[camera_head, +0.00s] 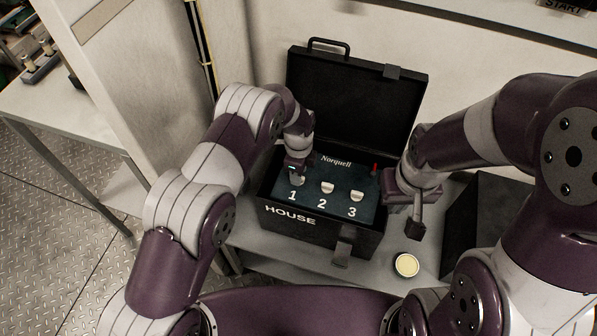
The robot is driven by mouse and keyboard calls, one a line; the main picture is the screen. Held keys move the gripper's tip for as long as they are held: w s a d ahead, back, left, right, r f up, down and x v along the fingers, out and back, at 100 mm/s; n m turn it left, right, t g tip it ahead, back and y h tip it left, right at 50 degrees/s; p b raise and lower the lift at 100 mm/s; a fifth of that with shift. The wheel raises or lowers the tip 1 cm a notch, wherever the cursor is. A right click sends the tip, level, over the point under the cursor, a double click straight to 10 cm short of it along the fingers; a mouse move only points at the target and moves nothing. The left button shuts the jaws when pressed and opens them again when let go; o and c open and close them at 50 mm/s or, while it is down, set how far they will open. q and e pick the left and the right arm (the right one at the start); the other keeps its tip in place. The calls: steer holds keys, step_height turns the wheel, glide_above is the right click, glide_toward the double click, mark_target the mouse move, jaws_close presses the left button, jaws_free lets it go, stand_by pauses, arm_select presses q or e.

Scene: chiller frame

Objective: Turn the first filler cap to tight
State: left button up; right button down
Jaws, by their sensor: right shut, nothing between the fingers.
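An open black case (323,233) marked HOUSE holds a dark blue panel (338,174) lettered Norquell, with positions numbered 1, 2 and 3. A pale cap (327,187) sits above the 2 and another pale cap (357,196) above the 3. My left gripper (297,176) points down at position 1 and covers most of what is there. Its fingers are too small and hidden to show whether they grip the first cap. My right gripper (416,228) is shut and empty, just right of the case, pointing down.
The case lid (355,100) stands open at the back. A red pin (375,168) rises at the panel's right. A round cream-topped item (406,265) lies on the grey shelf (285,262) in front of the case. A dark box (485,222) stands at the right.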

arm_select(q)
step_height(320, 180, up, 12)
steer(key=shift+p, duration=0.45)
